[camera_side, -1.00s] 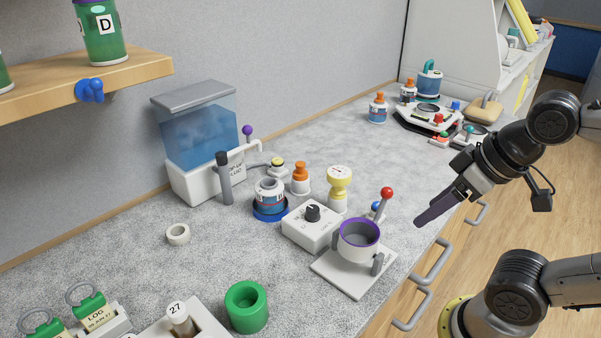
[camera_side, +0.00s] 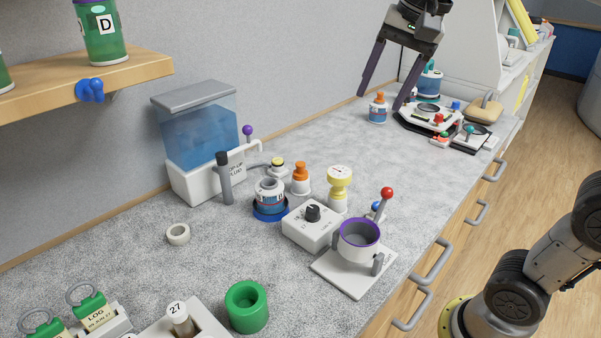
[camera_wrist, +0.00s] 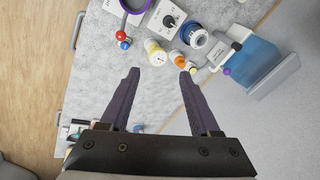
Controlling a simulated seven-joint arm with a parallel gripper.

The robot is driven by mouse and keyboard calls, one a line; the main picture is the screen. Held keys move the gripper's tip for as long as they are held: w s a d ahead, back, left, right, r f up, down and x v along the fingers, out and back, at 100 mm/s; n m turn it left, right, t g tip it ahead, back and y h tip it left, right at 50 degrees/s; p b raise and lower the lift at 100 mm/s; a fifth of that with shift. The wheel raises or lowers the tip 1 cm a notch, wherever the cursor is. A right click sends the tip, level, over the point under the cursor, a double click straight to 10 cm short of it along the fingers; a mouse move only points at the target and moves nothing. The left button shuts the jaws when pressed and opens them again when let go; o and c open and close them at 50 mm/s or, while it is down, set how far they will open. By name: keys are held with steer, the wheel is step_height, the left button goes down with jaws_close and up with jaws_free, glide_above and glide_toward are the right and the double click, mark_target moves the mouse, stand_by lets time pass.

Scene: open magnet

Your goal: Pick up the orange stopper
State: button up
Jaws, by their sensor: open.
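An orange stopper (camera_side: 300,170) sits upright on a small white bottle in the middle of the counter; it also shows in the wrist view (camera_wrist: 180,60), ahead of the fingertips and near the right one.
A purple-rimmed cup (camera_side: 358,240) is nearer. The counter between the middle and far groups is clear.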

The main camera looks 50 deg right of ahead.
steer(key=w+d+m+g, duration=0.15)
steer(key=w+m, duration=0.25)
steer(key=w, duration=0.6)
steer(key=m+g, duration=0.1)
steer(key=g, duration=0.1)
glide_above(301, 163)
step_height(301, 163, down, 20)
steer(key=shift+w+r, duration=0.1)
steer(key=shift+r, duration=0.05)
steer(key=shift+a+f, duration=0.1)
steer(key=shift+f, duration=3.05)
jaws_close()
